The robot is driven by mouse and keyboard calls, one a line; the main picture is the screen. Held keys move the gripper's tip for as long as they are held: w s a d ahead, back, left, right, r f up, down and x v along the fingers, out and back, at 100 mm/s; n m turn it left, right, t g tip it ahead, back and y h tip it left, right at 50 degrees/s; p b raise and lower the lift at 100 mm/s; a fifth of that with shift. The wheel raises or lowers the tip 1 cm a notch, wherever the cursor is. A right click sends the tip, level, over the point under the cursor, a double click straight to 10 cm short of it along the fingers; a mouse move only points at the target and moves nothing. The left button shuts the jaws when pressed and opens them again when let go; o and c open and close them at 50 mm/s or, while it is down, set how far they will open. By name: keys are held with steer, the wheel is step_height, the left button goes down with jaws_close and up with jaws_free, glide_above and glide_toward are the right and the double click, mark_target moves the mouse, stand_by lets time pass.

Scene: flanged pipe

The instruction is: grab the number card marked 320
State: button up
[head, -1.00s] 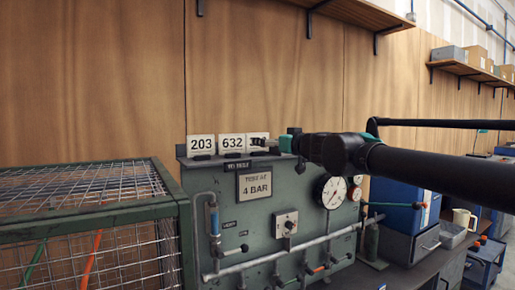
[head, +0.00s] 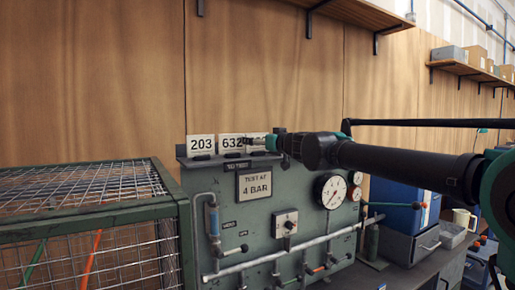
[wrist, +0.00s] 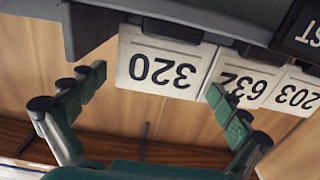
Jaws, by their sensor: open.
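The white card marked 320 (wrist: 163,68) stands in a row of number cards and shows upside down in the wrist view, its number fully readable. In the head view my gripper hides most of it. My gripper (wrist: 157,84) is open and empty, with one finger on each side of the 320 card in the wrist view. The finger on the right overlaps the edge of the card marked 632 (wrist: 240,78). I cannot tell whether the fingers touch any card. In the head view my gripper (head: 255,142) is at the right end of the row.
The card marked 203 (head: 202,144) is at the row's left end. The cards stand on top of a green test panel (head: 255,215) with gauges and pipes. A wire mesh cage (head: 90,210) is at left. A wooden wall (head: 260,70) rises behind.

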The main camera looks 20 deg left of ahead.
steer(key=c, duration=1)
steer(key=shift+r, duration=0.15)
